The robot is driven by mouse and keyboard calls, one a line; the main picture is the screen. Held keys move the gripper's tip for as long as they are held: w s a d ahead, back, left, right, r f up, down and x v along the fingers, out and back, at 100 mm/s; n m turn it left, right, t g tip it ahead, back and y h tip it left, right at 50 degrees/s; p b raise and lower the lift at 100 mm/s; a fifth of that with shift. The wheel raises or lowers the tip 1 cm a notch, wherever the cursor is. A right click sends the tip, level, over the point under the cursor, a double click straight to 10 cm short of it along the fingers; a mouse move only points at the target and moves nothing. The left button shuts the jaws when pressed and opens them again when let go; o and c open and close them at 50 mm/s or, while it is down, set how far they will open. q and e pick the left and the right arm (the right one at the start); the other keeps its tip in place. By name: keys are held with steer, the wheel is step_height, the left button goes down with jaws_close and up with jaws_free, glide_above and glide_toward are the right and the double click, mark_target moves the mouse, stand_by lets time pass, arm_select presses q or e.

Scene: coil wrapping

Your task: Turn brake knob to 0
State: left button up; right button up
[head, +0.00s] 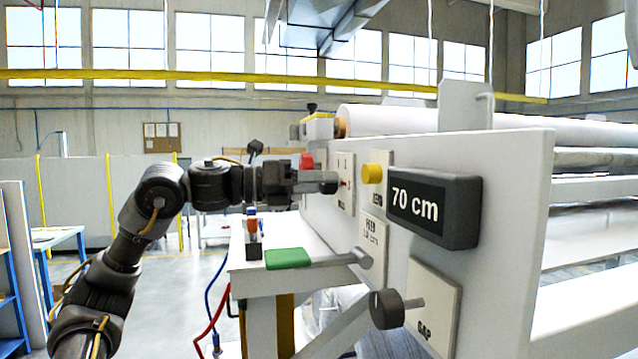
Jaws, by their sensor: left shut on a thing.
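My left gripper (328,182) reaches in from the left, level, with its fingers at a small white dial plate (346,165) on the machine's side panel. The fingers are shut on the brake knob, which they mostly hide. My right gripper is not in view.
Right of the dial are a yellow button (372,174) and a display (432,207) reading 70 cm. A red piece (306,160) shows behind the gripper.

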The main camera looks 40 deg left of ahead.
arm_select(q)
steer(key=shift+c, duration=0.2)
steer(key=shift+s+d+m+t+y+p, duration=0.15)
steer(key=shift+m+p, duration=1)
steer(key=shift+m, duration=4.75)
steer(key=shift+w+a+m+t+y+p, duration=0.15)
steer(key=shift+m+p, duration=1.05)
steer(key=shift+m, duration=4.7)
steer(key=shift+s+d+m+y+p, duration=0.15)
steer(key=shift+m+p, duration=1)
steer(key=shift+m, duration=4.75)
steer(key=shift+f, duration=0.1)
steer(key=o, duration=1)
steer(key=shift+c, duration=0.2)
